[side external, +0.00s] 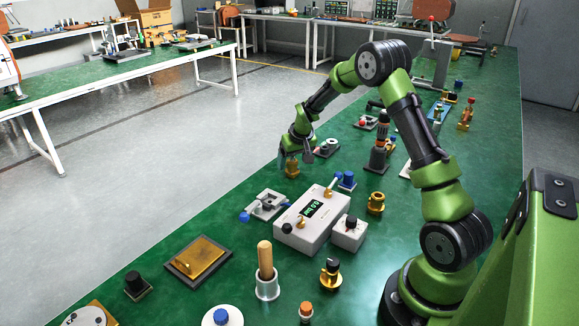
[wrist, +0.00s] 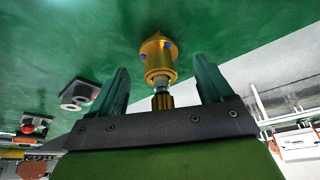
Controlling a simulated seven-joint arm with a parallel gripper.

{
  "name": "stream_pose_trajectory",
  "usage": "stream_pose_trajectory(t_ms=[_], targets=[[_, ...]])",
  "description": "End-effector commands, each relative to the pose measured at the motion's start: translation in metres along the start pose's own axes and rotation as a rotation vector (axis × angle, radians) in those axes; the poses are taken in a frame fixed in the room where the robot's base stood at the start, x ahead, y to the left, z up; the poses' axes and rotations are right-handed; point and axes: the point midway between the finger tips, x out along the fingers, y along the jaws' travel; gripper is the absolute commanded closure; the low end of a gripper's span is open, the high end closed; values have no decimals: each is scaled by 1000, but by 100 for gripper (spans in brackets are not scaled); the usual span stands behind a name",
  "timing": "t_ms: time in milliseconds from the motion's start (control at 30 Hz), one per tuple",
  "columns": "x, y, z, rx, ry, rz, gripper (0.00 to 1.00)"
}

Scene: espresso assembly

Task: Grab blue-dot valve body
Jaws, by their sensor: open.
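The blue-dot valve body (wrist: 157,62) is a brass, gold-coloured cylinder with blue dots on its side, seen in the wrist view between and just beyond my fingers. In the side external view the brass valve body (side external: 292,168) stands near the bench's left edge, right below my gripper (side external: 293,150). My gripper also shows in the wrist view (wrist: 160,88), with its two dark green fingers apart on either side of the brass piece. I cannot tell whether either finger touches it.
A grey fixture (side external: 327,148) stands just right of the gripper. A white gauge box (side external: 312,220) and a grey clamp fixture (side external: 266,205) sit nearer the camera. Another brass fitting (side external: 376,203) stands right of the box. The green bench (side external: 240,190) is clear left of these, up to its edge.

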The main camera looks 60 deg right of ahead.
Motion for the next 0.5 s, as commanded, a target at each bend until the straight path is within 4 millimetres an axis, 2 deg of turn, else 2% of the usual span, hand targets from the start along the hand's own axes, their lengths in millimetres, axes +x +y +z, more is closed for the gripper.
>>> stream_pose_trajectory(t_ms=[33,133,400,433,500], targets=[[9,0,0,1,-3,0,20],[19,0,0,1,-1,0,20],[22,0,0,1,1,0,20],[22,0,0,1,1,0,22],[22,0,0,1,0,0,32]])
